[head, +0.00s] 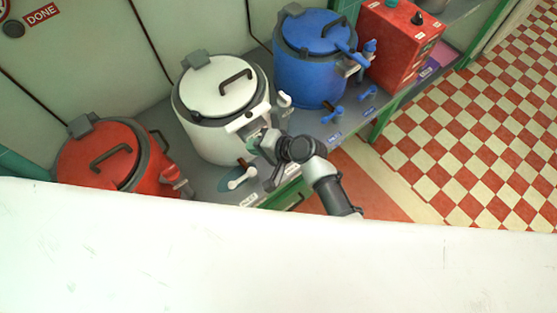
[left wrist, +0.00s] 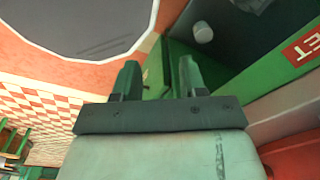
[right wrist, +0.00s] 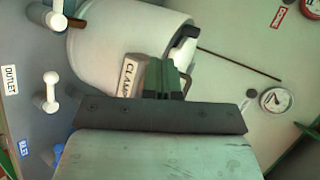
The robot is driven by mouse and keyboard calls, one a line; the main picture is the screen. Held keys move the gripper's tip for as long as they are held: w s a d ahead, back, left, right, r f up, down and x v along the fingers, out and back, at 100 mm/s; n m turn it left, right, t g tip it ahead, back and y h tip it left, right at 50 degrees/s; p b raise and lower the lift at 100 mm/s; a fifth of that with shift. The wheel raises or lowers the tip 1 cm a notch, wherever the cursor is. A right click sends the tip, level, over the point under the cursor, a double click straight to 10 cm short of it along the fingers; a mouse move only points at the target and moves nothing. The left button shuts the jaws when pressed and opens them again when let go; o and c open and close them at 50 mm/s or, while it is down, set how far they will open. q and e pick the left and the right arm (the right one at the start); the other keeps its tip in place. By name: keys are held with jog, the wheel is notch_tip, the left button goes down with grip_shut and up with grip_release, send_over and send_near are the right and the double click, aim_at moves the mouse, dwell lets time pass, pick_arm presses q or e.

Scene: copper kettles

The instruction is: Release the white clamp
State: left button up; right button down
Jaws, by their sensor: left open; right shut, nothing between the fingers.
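The white kettle (head: 212,125) stands on the grey counter between a red and a blue kettle, its lid down. The white clamp is a small white lever (head: 284,99) at the right side of its rim. In the right wrist view the clamp lever (right wrist: 183,52) shows just beyond my fingers, beside a plate (right wrist: 130,75) lettered CLAMP. My right gripper (right wrist: 166,78) is shut and empty in front of the kettle; its fingers partly hide the lever's base, and I cannot tell whether they touch. My left gripper (left wrist: 159,78) is open and empty, outside the head view.
The red kettle (head: 78,160) is at left, the blue kettle (head: 305,80) at right. White handles (right wrist: 50,92) and an OUTLET label (right wrist: 10,80) are near my right gripper. A gauge (right wrist: 277,100) is on the wall. A white surface (head: 200,260) fills the head view's foreground.

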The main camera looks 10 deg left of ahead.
pick_arm(q)
jog(key=shift+w+f, duration=0.4)
pick_arm(e)
jog(key=s+d+r, duration=0.4)
jog(key=s, duration=0.1)
jog(key=shift+d, duration=0.4)
pick_arm(q)
jog(key=shift+a, duration=0.2)
